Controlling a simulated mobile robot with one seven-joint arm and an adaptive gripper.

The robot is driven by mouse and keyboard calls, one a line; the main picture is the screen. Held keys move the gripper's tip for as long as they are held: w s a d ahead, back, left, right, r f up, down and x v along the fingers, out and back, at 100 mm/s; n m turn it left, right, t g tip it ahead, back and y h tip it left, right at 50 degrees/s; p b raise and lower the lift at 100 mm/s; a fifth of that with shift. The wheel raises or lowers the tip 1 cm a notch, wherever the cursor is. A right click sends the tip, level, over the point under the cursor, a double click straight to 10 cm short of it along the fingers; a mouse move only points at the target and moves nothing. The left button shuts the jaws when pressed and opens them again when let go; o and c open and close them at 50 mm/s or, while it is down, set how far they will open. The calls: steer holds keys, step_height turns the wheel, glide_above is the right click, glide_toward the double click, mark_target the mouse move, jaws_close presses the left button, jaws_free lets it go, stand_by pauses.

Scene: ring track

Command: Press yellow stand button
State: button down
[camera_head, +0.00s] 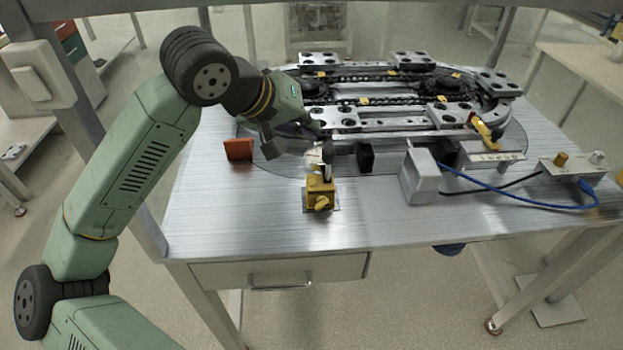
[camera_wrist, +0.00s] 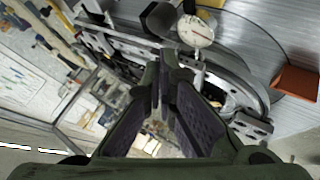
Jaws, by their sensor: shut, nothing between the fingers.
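The yellow stand (camera_head: 320,192) sits near the front edge of the metal table, with a yellow knob on its front face. It carries an upright post with a dial gauge (camera_wrist: 196,31), whose pale face shows in the wrist view. A yellow piece (camera_wrist: 212,3) is cut off at the top edge of the wrist view. My gripper (camera_head: 316,128) is shut and empty, above and behind the stand, close to the gauge. In the wrist view the fingers (camera_wrist: 172,70) meet just below the gauge, and I cannot tell whether they touch it.
The ring track (camera_head: 400,95) fills the table's back. An orange block (camera_head: 238,149) stands left and a black block (camera_head: 365,157) right of the stand. A grey housing (camera_head: 418,178) and a cabled box with a yellow knob (camera_head: 561,159) are further right. The table's front strip is mostly clear.

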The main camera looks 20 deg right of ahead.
steer(key=b, duration=0.3)
glide_above(309, 182)
steer(key=f, duration=0.7)
steer(key=shift+w+f, duration=0.2)
steer(key=shift+w, duration=0.15)
steer(key=shift+f+b, duration=0.7)
steer(key=shift+b, duration=0.1)
steer(key=shift+f+b, duration=0.8)
steer(key=shift+b, duration=0.9)
stand_by(0.5)
steer(key=shift+r, duration=0.85)
steer(key=shift+r+p, duration=1)
steer(key=shift+r, duration=1.5)
